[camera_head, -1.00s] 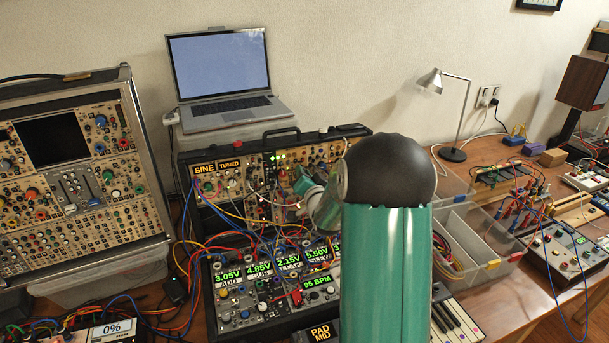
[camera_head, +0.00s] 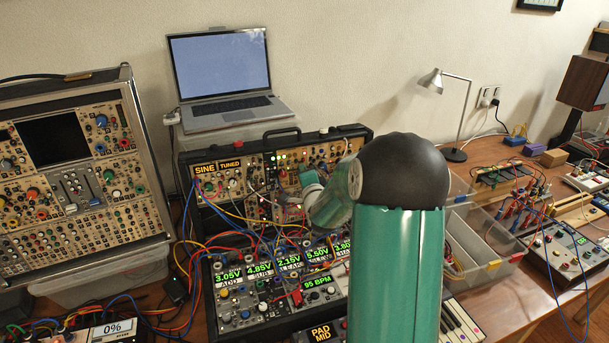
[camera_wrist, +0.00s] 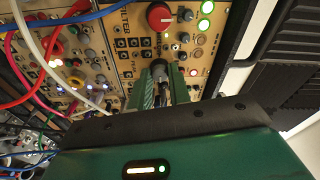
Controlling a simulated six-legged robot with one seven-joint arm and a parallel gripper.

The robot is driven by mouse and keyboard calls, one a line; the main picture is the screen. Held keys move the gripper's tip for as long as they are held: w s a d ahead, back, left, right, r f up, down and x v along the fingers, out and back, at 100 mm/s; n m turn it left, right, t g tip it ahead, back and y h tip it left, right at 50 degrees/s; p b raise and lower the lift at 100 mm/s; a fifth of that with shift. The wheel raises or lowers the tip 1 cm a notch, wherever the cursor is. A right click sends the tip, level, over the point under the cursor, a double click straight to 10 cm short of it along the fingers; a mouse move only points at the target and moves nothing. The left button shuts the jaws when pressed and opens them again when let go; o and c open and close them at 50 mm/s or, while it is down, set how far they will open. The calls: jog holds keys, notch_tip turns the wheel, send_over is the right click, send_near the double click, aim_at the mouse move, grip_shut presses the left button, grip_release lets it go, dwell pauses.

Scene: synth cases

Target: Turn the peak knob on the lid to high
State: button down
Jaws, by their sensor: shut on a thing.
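The lid (camera_head: 262,146) of the middle synth case stands upright behind its base, its panel full of small knobs and jacks. In the wrist view, my gripper (camera_wrist: 161,78) has its two green fingers closed on a small grey knob (camera_wrist: 159,67), which I take for the peak knob. Its label and pointer are not readable, so its setting cannot be told. A large red knob (camera_wrist: 159,16) by the word FILTER sits just above it. In the head view, the fingertips and held knob cannot be made out clearly beside my arm.
Patch cables (camera_wrist: 42,60) hang over the panel left of my fingers. Lit green buttons (camera_wrist: 206,15) are up and right. A laptop (camera_head: 225,75) stands behind the lid. A clear bin (camera_head: 490,238) and a lamp (camera_head: 433,82) are to the right.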

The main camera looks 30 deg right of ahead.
jog(key=shift+a, duration=0.1)
dwell(0.3)
jog(key=c, duration=1.3)
grip_release()
jog(key=v, duration=1.3)
jog(key=shift+s, duration=0.4)
jog(key=shift+a, duration=0.1)
